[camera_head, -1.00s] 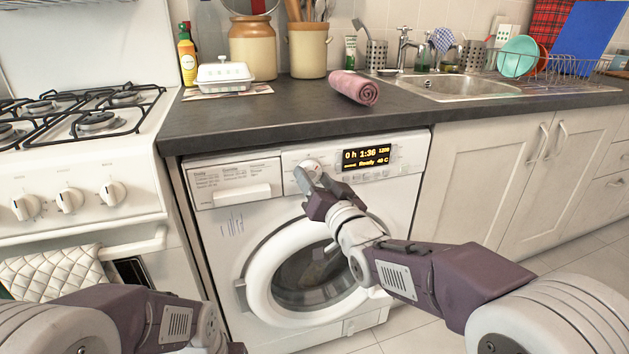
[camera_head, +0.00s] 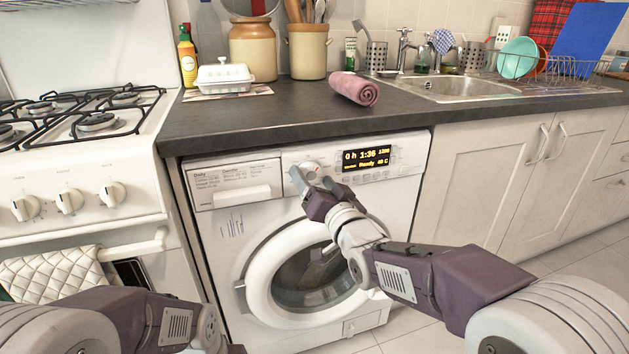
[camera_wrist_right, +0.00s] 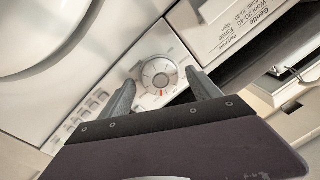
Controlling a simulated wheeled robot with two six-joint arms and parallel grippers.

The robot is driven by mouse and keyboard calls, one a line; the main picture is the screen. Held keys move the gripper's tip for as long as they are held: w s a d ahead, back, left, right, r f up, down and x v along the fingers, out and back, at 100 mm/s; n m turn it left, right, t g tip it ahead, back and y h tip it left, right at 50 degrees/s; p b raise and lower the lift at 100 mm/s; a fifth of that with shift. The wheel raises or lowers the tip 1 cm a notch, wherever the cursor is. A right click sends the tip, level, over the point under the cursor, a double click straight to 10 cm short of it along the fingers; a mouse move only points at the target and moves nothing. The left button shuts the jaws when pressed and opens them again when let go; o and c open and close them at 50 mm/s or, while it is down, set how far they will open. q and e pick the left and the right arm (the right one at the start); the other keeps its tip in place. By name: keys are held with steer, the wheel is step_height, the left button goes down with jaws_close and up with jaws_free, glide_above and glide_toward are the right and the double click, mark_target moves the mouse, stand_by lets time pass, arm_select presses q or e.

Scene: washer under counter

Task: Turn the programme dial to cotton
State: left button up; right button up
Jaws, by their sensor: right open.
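The washing machine (camera_head: 232,238) stands under the dark counter with its round door shut. In the right wrist view the dial (camera_wrist_right: 159,74) is a round light knob with a red mark. My right gripper (camera_head: 302,178) is open just in front of the dial. In the wrist view its two fingers (camera_wrist_right: 163,88) stand either side of the dial, apart from it as far as I can tell. My left arm shows at lower left; its gripper is out of frame.
The detergent drawer (camera_head: 234,183) is left of the dial, and small buttons (camera_wrist_right: 90,108) lie on its other side. The counter edge (camera_head: 300,137) overhangs above. A stove (camera_head: 75,180) stands to the left, cupboards (camera_head: 490,185) to the right.

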steer(key=p+v, duration=0.2)
steer(key=v, duration=0.7)
steer(key=shift+p, duration=0.3)
